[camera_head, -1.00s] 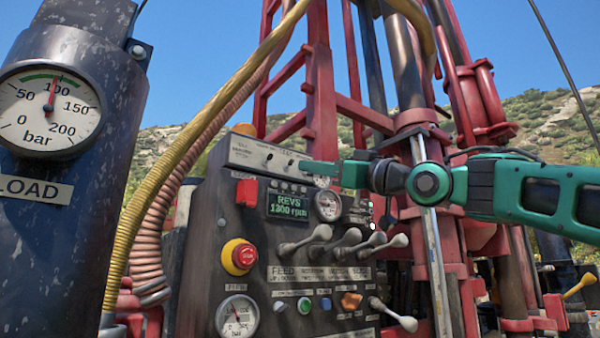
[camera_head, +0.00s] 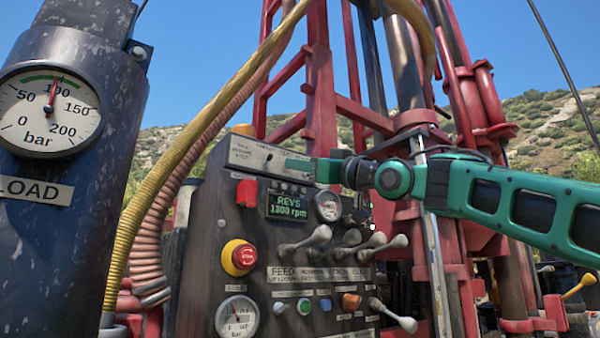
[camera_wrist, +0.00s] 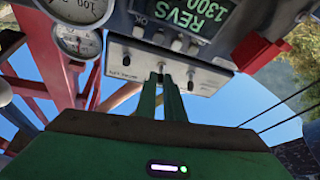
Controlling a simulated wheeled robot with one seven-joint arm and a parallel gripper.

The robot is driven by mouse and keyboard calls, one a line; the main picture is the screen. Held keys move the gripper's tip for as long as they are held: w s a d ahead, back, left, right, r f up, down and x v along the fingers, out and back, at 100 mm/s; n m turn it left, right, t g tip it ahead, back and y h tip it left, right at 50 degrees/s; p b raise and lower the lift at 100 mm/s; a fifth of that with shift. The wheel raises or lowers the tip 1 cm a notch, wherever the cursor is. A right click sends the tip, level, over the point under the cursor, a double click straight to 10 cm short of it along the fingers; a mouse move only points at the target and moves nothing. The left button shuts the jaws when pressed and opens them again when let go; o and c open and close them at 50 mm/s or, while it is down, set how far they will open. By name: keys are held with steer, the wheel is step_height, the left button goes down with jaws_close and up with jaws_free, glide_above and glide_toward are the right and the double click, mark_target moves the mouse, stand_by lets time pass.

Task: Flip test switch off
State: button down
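A pale grey switch box (camera_head: 262,156) with small toggles and worn lettering sits on top of the dark control console. I cannot read which label is the test switch, nor its position. The same box shows upside down in the wrist view (camera_wrist: 212,82). My gripper (camera_head: 318,170) is at the right end of this box in the head view and covers part of it. In the wrist view its two green fingers (camera_wrist: 160,79) are together, with tips in front of the box's middle, close to a small toggle. Whether they touch it is not clear.
Below the box are a red switch cover (camera_head: 247,193), a green REVS display (camera_head: 288,206) reading 1300 rpm and a round gauge (camera_head: 328,206). Several levers (camera_head: 305,240) and a red emergency button (camera_head: 240,257) are lower. A yellow hose (camera_head: 190,150) runs at left.

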steer(key=shift+f, duration=0.1)
steer(key=shift+d+f+t+y, duration=0.1)
steer(key=shift+f+t+y, duration=0.05)
steer(key=shift+t+y, duration=0.35)
steer(key=c, duration=1.9)
jaws_free()
steer(key=shift+w, duration=0.1)
steer(key=shift+o, duration=0.2)
steer(key=v, duration=1)
steer(key=shift+d+f, duration=0.25)
steer(key=shift+d, duration=0.05)
